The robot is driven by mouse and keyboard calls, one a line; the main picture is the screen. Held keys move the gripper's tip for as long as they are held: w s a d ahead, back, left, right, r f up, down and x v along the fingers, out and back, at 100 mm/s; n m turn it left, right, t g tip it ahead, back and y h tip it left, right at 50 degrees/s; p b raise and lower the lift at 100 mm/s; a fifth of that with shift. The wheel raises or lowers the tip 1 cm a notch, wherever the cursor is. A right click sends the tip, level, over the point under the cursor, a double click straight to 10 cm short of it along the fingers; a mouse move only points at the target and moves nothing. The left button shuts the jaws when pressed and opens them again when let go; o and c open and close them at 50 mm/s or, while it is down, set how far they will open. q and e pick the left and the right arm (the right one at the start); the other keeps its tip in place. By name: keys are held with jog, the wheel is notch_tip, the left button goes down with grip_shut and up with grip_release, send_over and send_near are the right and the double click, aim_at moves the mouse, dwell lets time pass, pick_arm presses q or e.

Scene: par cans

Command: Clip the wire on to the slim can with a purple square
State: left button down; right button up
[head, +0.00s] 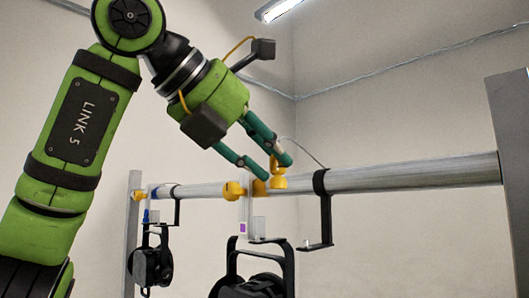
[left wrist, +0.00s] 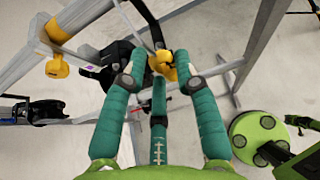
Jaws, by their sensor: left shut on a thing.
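My left gripper (head: 276,167), with teal fingers, is shut on a yellow clip (head: 279,181) at the bar. The clip also shows between the fingertips in the left wrist view (left wrist: 164,66). A thin grey wire (head: 308,149) curves from behind the fingers down to the bar. A purple square (head: 243,228) is on a pale tag below the bar, just left of and below the gripper. A black can (head: 253,286) with a black yoke hangs beneath it, cut off by the picture's lower edge. Whether the clip touches the bar or yoke I cannot tell.
A silver bar (head: 420,177) runs between grey posts (head: 511,170). Another black can (head: 150,262) with a blue mark hangs at the left. A black hook bracket (head: 322,215) hangs right of the gripper. Another yellow piece (head: 233,190) sits on the bar to the left.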

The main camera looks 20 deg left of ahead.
pick_arm(q)
notch_tip(320, 180, down, 6)
jog(key=b, duration=0.5)
jog(key=shift+f, duration=0.2)
dwell(1.6)
jog(key=shift+w+a, duration=0.1)
jog(key=w+a+p, duration=0.3)
jog(key=w, duration=0.2)
jog(key=w+a+p, duration=0.4)
jog(key=w, duration=0.1)
jog(key=w+a+p, duration=0.3)
jog(key=w, duration=0.2)
jog(key=shift+w+a+f+p, duration=0.2)
jog(key=shift+w+a+p, duration=0.05)
jog(key=shift+a+p, duration=0.15)
dwell(2.2)
jog(key=shift+f, duration=0.3)
dwell(0.9)
